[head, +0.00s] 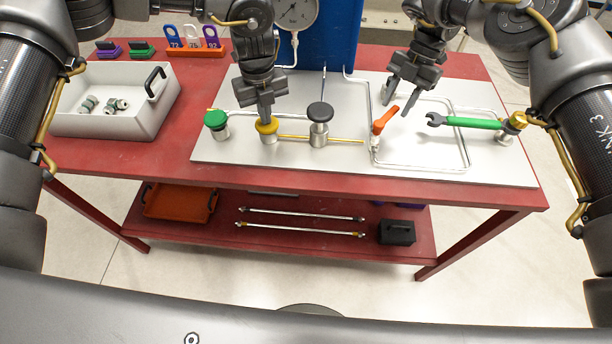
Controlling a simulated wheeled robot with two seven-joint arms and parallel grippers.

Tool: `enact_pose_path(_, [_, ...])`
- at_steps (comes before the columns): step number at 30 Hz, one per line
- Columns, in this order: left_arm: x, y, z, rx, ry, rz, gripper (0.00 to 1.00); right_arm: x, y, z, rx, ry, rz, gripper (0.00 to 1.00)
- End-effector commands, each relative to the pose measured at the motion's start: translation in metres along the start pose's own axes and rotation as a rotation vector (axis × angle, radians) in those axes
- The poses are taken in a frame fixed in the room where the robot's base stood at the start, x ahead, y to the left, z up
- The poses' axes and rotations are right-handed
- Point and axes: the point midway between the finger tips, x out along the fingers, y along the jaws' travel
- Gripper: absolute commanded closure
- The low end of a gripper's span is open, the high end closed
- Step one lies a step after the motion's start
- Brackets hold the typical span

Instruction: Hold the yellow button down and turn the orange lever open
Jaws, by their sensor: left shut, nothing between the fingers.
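The yellow button (267,126) stands on the light panel (222,150), between a green button and a dark-capped post. My left gripper (265,114) is shut and points down with its fingertips at the top of the yellow button. I cannot tell how far the button is pressed. The orange lever (385,120) stands to the right on its valve, tilted up toward the upper right.
The green button (215,119) and dark-capped post (320,112) flank the yellow button. A green-handled wrench (470,123) reaches across the panel's right side, near a yellow-topped post (516,121). A grey bin (120,118) stands left. Thin pipes run around the lever.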

Motion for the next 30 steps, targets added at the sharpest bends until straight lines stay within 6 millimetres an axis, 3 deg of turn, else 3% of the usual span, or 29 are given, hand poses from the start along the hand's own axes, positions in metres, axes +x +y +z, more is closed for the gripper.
enact_pose_path(14, [0.001, 0.001, 0.000, -0.001, 0.000, 0.002, 1.00, 0.003, -0.021, -0.002, 0.218, 0.012, 0.080, 0.61])
enact_pose_path(30, [0.001, 0.001, 0.000, -0.001, 0.000, 0.002, 1.00, 0.006, -0.052, -0.016, 0.634, -0.003, 0.258, 0.61])
